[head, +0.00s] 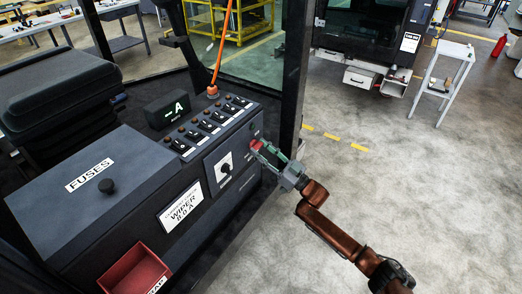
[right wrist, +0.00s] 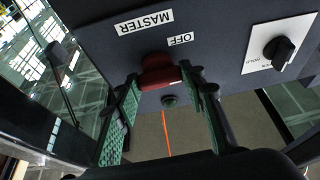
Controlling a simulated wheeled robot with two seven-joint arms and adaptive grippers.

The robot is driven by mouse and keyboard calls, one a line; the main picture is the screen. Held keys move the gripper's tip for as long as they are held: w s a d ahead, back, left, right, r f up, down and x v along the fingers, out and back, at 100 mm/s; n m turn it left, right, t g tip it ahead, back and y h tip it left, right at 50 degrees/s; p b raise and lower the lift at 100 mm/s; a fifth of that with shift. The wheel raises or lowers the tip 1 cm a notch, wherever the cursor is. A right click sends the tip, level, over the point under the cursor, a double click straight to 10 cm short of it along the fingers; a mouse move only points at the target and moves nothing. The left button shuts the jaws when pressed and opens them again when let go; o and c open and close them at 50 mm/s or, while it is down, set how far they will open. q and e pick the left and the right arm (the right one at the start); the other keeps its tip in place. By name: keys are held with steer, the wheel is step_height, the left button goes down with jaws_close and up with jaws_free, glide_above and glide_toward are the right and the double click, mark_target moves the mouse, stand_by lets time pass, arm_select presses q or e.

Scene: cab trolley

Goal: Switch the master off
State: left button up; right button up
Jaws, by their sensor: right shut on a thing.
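The red master switch (head: 255,144) sits on the right end of the dark console's sloping panel. In the right wrist view the red switch (right wrist: 158,69) is between my fingertips, below the upside-down labels MASTER (right wrist: 144,22) and OFF (right wrist: 180,39). My right gripper (head: 261,149) reaches in from the right and is shut on the switch. Its green-padded fingers (right wrist: 160,80) stand on either side of the switch and hide part of it. I cannot tell which position the switch is turned to. My left gripper is not in view.
A red tray (head: 135,272) sits low at the front. A dark post (head: 293,75) stands behind.

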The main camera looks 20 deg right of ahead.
steer(key=o, duration=1.1)
steer(key=shift+o, duration=0.2)
steer(key=shift+d, duration=0.1)
steer(key=v, duration=1.2)
